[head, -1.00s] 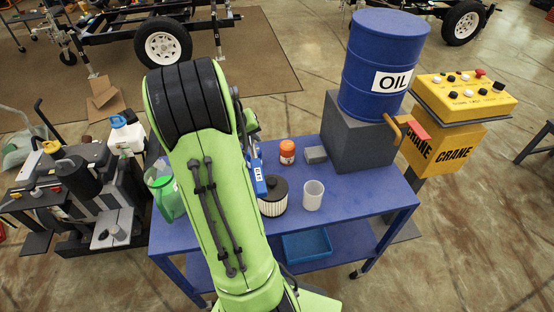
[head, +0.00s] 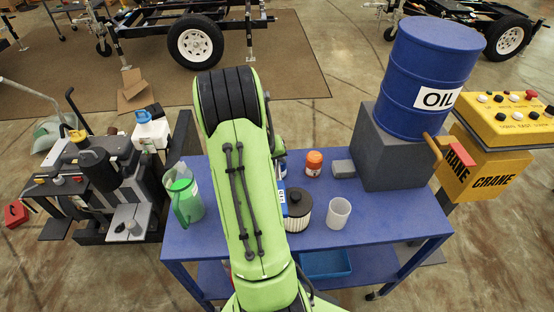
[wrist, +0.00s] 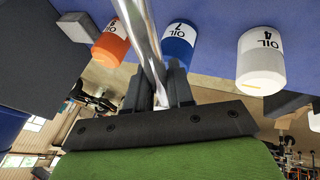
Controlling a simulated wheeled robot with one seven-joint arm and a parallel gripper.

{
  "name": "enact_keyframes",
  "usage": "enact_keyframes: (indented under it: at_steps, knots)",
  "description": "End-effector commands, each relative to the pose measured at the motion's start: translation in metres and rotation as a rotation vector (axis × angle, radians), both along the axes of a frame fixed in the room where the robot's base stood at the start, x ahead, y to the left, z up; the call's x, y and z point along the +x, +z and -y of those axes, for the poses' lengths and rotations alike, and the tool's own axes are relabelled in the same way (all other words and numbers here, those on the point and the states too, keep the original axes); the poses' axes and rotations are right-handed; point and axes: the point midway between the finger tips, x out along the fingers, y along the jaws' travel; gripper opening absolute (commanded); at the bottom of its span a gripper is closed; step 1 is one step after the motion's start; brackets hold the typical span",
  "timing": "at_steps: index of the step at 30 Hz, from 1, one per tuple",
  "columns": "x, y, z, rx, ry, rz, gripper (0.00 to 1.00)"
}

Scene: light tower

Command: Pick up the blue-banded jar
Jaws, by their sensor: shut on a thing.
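In the wrist view, my gripper (wrist: 160,88) has its two dark fingers closed on a shiny silver metal bar. The bar runs between the fingers up past the top edge. A blue jar (wrist: 178,48) with a white label reading OIL 7 stands on the blue table just beyond the fingertips, apart from or behind the bar; I cannot tell the exact gap. An orange jar (wrist: 110,46) is left of it and a white jar (wrist: 262,62) right of it. In the head view my green arm hides the gripper and most of the blue jar.
The blue table (head: 385,240) carries the orange jar, a grey block (head: 343,168), a black-topped filter (head: 299,212), a translucent cup (head: 338,213) and a green jug (head: 185,200). A blue oil drum (head: 425,80) on a dark stand is at the right, beside a yellow crane panel (head: 505,120).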

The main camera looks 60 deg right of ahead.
Motion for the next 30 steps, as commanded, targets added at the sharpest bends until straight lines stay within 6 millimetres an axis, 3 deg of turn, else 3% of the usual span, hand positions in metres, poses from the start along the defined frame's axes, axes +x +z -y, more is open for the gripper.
enact_keyframes:
  at_steps: [13,14,18,26,30]
  knots:
    - [0.0,-0.011,0.0,-0.002,-0.001,0.0,0.0]
    - [0.0,-0.012,0.0,0.001,0.0,0.0,0.24]
    - [0.0,-0.01,0.0,0.001,0.0,0.0,0.45]
    - [0.0,-0.01,0.0,0.0,0.0,0.0,0.48]
    - [0.0,0.001,0.0,0.0,0.0,0.0,0.48]
